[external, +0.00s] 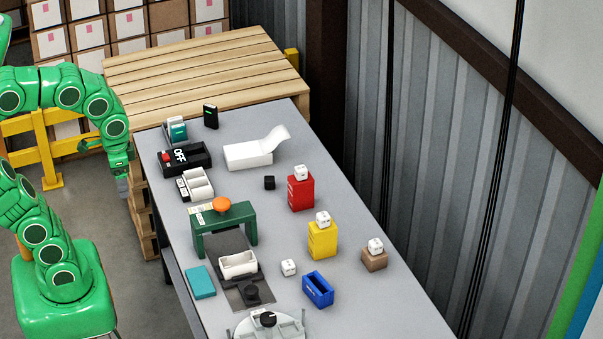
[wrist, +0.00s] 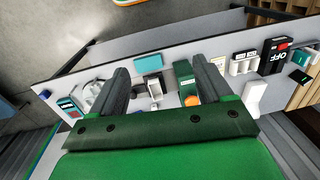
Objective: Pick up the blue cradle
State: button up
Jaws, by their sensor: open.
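The blue cradle (external: 318,290) is a small open-topped blue box. It stands on the grey table near its front right part in the external view. I cannot pick it out surely in the wrist view. My gripper (external: 123,187) hangs beside the table's left edge, far from the cradle, toward the upper left of the picture. In the wrist view my gripper (wrist: 160,75) shows two dark fingers spread wide with nothing held between them.
A white dice-like cube (external: 288,267) and a yellow box (external: 322,240) stand close to the cradle.

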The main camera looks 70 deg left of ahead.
jog(key=w+a+r+m+t+y, duration=0.25)
jog(key=w+a+r, duration=0.4)
jog(key=w, duration=0.35)
jog(key=w+a+r+m+t+y, duration=0.25)
jog(key=w+a+r+t, duration=0.2)
jog(key=w+r, duration=0.4)
jog(key=w+a+r+m+t+y, duration=0.25)
jog(key=w+a+r, duration=0.3)
jog(key=w, duration=0.55)
jog(key=w+r+m+t, duration=0.4)
jog(key=w+m, duration=0.1)
jog(key=w, duration=0.1)
jog(key=w+d+r+m+t+h, duration=0.3)
jog(key=w+d+m+t+h, duration=0.2)
jog(key=w+d+m+h, duration=0.65)
jog(key=w+d+f+m+g+h, duration=0.25)
jog(key=w+d+f+m, duration=0.5)
jog(key=m, duration=0.55)
jog(key=m+g+h, duration=0.8)
jog(key=m+g, duration=0.5)
jog(key=m, duration=0.2)
send_over(310, 275)
notch_tip(310, 275, down, 21)
notch_tip(310, 275, down, 31)
jog(key=shift+f, duration=0.15)
jog(key=shift+x, duration=2.55)
jog(key=shift+s+f, duration=0.1)
jog(key=shift+f, duration=0.05)
